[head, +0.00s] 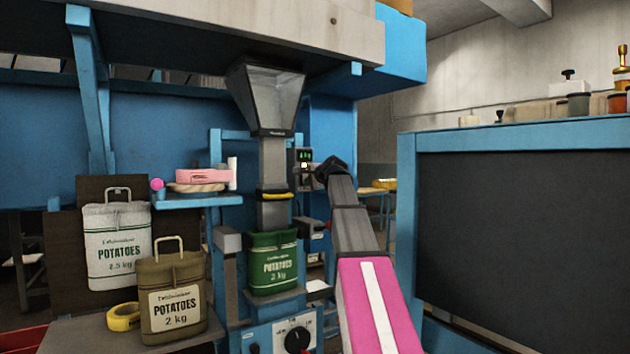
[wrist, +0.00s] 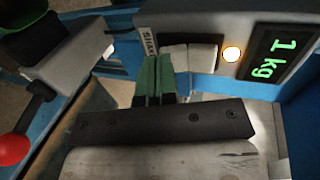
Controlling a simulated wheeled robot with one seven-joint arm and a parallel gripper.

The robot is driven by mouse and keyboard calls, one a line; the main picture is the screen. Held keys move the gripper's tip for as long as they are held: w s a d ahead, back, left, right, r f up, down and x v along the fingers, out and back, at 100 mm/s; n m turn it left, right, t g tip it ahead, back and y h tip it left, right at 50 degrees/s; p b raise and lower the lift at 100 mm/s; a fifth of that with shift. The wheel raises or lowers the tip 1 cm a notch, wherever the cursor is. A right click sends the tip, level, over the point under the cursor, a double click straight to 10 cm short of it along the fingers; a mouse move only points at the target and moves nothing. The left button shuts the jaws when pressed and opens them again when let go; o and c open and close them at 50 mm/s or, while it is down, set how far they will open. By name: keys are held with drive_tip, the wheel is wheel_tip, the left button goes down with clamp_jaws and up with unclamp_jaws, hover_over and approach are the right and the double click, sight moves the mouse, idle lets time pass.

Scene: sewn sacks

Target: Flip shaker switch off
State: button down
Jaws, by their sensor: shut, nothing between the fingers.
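The shaker switch (wrist: 200,56) is a pale rocker in the wrist view, beside a partly covered label (wrist: 149,44) reading "SHAK". My gripper (wrist: 155,68) is shut and empty, its green fingertips at the left part of the switch and covering some of it. I cannot tell whether they touch it. A round lamp (wrist: 231,54) glows warm right of the switch, and a display (wrist: 274,57) reads "1 kg". In the head view my gripper (head: 326,167) is a dark shape beside the control box (head: 302,156), hiding part of it.
A green potato sack (head: 272,264) stands under the hopper spout (head: 273,215). White (head: 117,262) and olive (head: 173,317) sacks stand left, near yellow tape (head: 123,317). A red knob (wrist: 13,149) shows in the wrist view. A dark panel (head: 520,230) bounds the right.

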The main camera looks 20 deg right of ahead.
drive_tip(key=shift+w+a+f, duration=0.15)
drive_tip(key=shift+w, duration=0.3)
drive_tip(key=shift+w+a+f+t, duration=0.2)
drive_tip(key=shift+w+t, duration=0.1)
drive_tip(key=shift+t, duration=0.1)
drive_tip(key=shift+s+d, duration=0.1)
drive_tip(key=s+d, duration=0.4)
drive_tip(key=s, duration=0.9)
drive_tip(key=shift+s+d, duration=0.1)
